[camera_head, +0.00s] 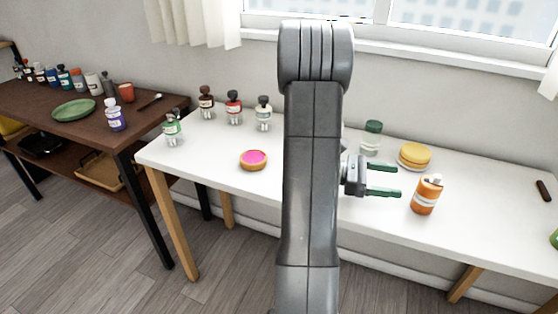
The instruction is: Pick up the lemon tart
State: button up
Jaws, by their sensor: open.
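A round, yellow-topped piece that looks like the lemon tart (415,156) lies on the white table, right of my arm. A smaller round tart with a pink top and a brown rim (254,160) lies left of my arm. My gripper (399,181) is open and empty, with its green-tipped fingers pointing right. In the picture it is just below and left of the yellow piece, apart from it. Its height above the table is hard to tell. My arm hides the middle of the table.
An orange bottle (426,194) stands just right of my gripper. A green-capped jar (371,138) stands left of the yellow piece. Several small bottles stand at the white table's (480,200) left end. A dark table (60,105) with a green plate (74,110) is at left.

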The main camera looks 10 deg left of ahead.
aim_at(253, 159)
jog(key=i+j, duration=0.1)
jog(key=j, duration=0.25)
jog(key=i+j, duration=0.1)
jog(key=j, duration=0.3)
jog(key=i+j, duration=0.1)
jog(key=j, duration=0.25)
jog(key=i+j+u, duration=0.1)
jog(key=j, duration=0.3)
